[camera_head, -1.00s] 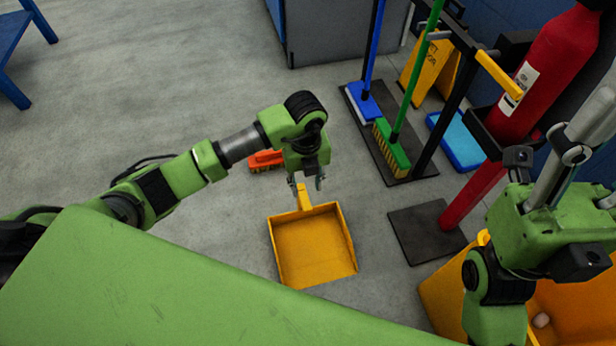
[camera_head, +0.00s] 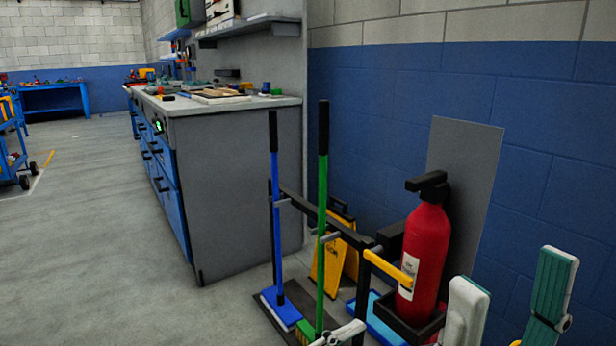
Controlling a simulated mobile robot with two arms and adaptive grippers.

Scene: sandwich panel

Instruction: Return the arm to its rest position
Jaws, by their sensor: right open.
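My right gripper (camera_head: 513,272) shows at the bottom right corner of the head view. Its two pale fingers with teal pads point up and stand apart. It is open, and nothing shows between the fingers. The rest of the right arm is below the picture's edge.
A red fire extinguisher (camera_head: 424,260) stands left of the gripper by the blue wall. A rack holds a blue-handled mop (camera_head: 276,215) and green-handled broom (camera_head: 322,220), beside a yellow floor sign (camera_head: 333,265). A grey workbench (camera_head: 240,190) stands behind; floor (camera_head: 80,240) at left is clear.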

